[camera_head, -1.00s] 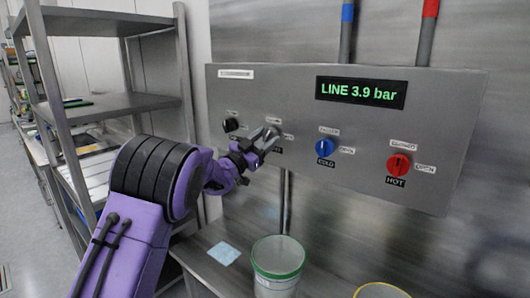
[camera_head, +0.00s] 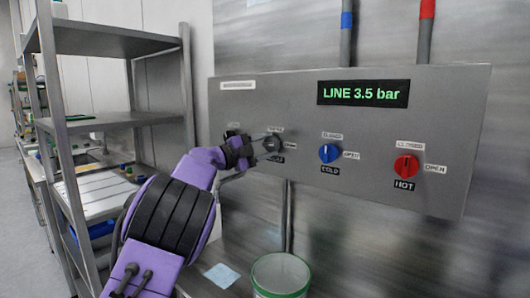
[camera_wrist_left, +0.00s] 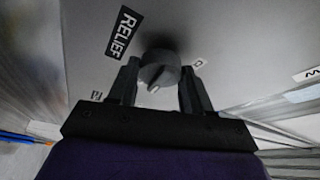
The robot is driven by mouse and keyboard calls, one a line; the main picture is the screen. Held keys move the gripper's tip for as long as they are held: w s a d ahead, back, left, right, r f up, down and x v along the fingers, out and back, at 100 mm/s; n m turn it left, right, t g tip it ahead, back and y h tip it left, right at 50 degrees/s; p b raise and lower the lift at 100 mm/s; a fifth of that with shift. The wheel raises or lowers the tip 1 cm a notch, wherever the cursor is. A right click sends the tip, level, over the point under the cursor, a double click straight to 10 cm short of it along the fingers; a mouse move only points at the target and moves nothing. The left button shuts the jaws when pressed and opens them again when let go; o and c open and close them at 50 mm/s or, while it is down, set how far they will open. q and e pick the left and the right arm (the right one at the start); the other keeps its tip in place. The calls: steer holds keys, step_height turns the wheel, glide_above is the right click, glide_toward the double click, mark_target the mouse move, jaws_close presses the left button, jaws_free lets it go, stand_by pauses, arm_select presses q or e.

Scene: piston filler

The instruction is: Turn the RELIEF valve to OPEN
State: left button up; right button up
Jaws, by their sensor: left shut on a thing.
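The grey RELIEF valve knob (camera_head: 272,144) sits on the steel panel, left of the blue COLD knob (camera_head: 329,153). In the left wrist view the knob (camera_wrist_left: 160,69) is between the two fingers, with the black RELIEF label (camera_wrist_left: 123,32) at its upper left. A pale pointer mark on the knob faces the lower left there. My left gripper (camera_head: 262,144) reaches in from the left and is shut on the knob. The small labels around it are too blurred to read in the head view. My right gripper is not in view.
The display (camera_head: 362,93) reads LINE 3.5 bar. The red HOT knob (camera_head: 407,166) is at the panel's right. A green-rimmed bucket (camera_head: 281,275) stands below, next to a pale blue cloth (camera_head: 222,276). A metal shelf rack (camera_head: 110,122) is at the left.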

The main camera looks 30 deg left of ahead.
arm_select(q)
steer(key=shift+m, duration=0.6)
steer(key=shift+g, duration=0.3)
steer(key=o, duration=1)
steer(key=shift+o, duration=0.2)
steer(key=b+v, duration=0.3)
steer(key=v, duration=0.7)
steer(key=shift+s, duration=0.25)
steer(key=shift+a, duration=0.1)
